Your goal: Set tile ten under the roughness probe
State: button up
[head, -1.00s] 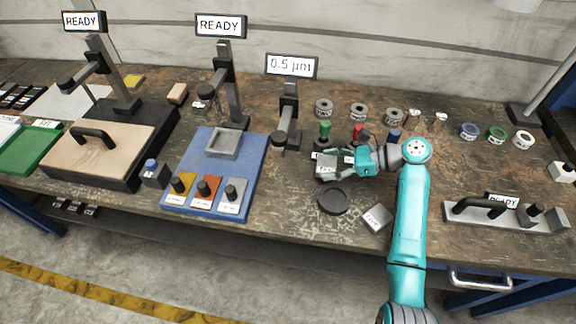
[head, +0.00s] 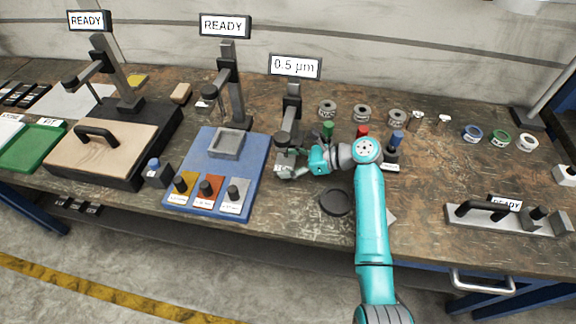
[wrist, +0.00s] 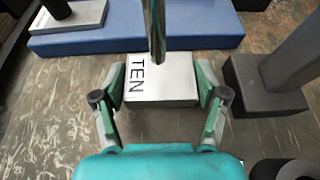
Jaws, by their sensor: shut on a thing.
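The pale grey tile marked TEN (wrist: 165,78) is between the two fingers of my gripper (wrist: 161,84), which is shut on it. In the head view, my gripper (head: 296,166) and the tile are at the foot of the roughness probe (head: 291,108), whose display (head: 295,66) reads 0.5 µm. The probe's arm and my gripper hide most of the tile there. In the wrist view, a thin metal rod (wrist: 154,28) crosses in front of the tile's far edge, over its top. I cannot tell whether the rod touches the tile.
A blue platform (head: 250,178) with a grey tray and several knobbed blocks lies just left of the probe. A dark round dish (head: 336,202) is in front. Green, red and blue knobbed pieces (head: 395,145) stand behind my arm. A dark block (wrist: 262,85) is right of the tile.

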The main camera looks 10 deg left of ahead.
jog(key=shift+f, duration=0.7)
jog(key=shift+f, duration=0.1)
jog(key=o, duration=1.8)
jog(key=shift+c, duration=0.2)
jog(key=v, duration=1.2)
